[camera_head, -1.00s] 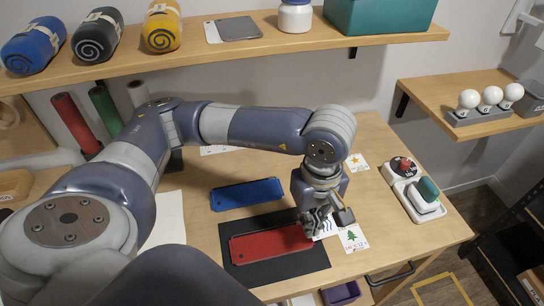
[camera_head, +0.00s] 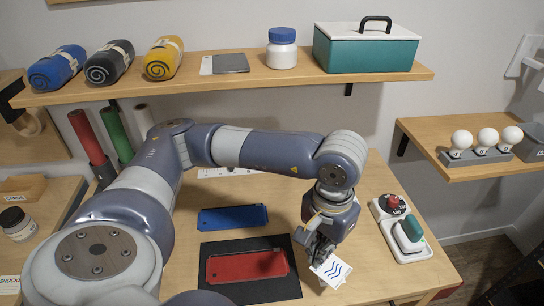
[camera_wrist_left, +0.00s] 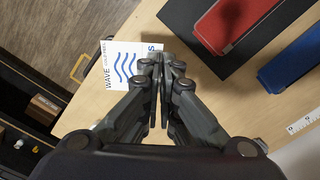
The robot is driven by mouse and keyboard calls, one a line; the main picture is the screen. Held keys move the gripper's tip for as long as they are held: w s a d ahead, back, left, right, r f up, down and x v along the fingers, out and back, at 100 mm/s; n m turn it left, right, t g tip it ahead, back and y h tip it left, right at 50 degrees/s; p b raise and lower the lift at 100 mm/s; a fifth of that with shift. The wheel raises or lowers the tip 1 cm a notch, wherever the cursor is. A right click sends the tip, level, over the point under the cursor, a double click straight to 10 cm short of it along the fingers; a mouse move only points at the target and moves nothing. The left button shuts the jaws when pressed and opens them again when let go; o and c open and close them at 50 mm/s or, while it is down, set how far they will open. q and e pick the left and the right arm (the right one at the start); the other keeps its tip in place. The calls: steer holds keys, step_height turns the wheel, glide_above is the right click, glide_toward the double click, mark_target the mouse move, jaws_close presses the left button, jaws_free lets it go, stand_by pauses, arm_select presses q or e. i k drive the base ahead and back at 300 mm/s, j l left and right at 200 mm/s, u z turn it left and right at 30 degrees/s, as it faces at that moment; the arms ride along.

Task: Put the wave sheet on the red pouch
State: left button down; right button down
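The wave sheet (camera_head: 333,270), white with blue wavy lines, is at the tips of my left gripper (camera_head: 318,256), right of the red pouch. The sheet also shows in the left wrist view (camera_wrist_left: 126,64), where the fingers (camera_wrist_left: 160,68) are nearly together on its edge. They look shut on it and partly hide it. The sheet seems held above the table; its exact height is unclear. The red pouch (camera_head: 247,267) lies flat on a dark mat (camera_head: 284,287), and shows top right in the wrist view (camera_wrist_left: 232,22). My right gripper is out of view.
A blue pouch (camera_head: 232,218) lies behind the mat. A red-knobbed device (camera_head: 393,206) and a green-topped one (camera_head: 407,238) stand at the table's right. A shelf with rolls, a jar (camera_head: 282,48) and a teal box (camera_head: 367,50) runs above the back.

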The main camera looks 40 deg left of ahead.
mark_target(247, 264)
steer(key=u, duration=0.4)
steer(key=l+u, duration=0.15)
steer(key=u, duration=0.65)
